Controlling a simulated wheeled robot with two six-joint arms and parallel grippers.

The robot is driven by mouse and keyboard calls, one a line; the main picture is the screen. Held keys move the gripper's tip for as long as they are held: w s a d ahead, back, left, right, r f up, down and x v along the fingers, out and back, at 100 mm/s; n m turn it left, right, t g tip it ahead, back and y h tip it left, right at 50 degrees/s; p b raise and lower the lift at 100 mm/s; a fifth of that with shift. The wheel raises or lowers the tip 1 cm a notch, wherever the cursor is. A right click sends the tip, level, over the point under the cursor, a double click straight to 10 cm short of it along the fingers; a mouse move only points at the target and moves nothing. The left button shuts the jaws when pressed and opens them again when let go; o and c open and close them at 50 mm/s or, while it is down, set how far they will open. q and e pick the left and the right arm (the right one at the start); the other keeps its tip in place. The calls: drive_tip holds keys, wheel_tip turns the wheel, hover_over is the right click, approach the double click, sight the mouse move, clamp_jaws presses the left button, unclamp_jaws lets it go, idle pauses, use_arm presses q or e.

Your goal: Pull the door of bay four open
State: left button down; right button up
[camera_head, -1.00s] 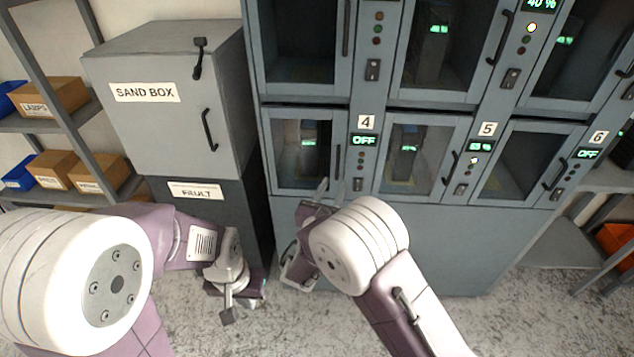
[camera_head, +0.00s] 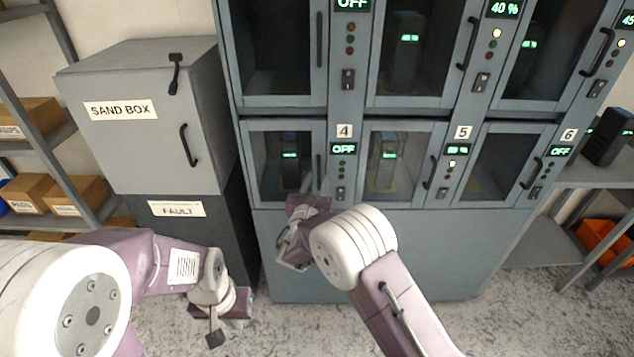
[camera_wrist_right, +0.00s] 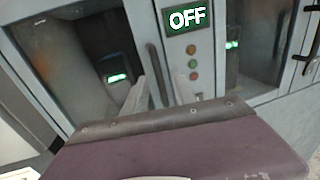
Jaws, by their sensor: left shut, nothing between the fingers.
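The door of bay four (camera_head: 276,165) is a framed glass door left of the label "4" and a green "OFF" display; it looks shut. Its dark vertical handle (camera_head: 319,168) is on the door's right side and also shows in the right wrist view (camera_wrist_right: 156,75). My right gripper (camera_head: 307,184) is at the lower part of this handle. In the wrist view its two pale fingers stand apart, with the handle between them; contact cannot be told. My left gripper (camera_head: 215,338) is shut and empty, low over the floor at the lower left, away from the lockers.
A grey sand box (camera_head: 140,140) stands on a dark cabinet marked "FAULT" (camera_head: 185,235) left of the lockers. Bay five (camera_head: 395,165) adjoins on the right. Shelves with cardboard boxes (camera_head: 72,196) are at far left. An orange bin (camera_head: 605,240) is at far right.

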clamp_jaws()
idle(1.3)
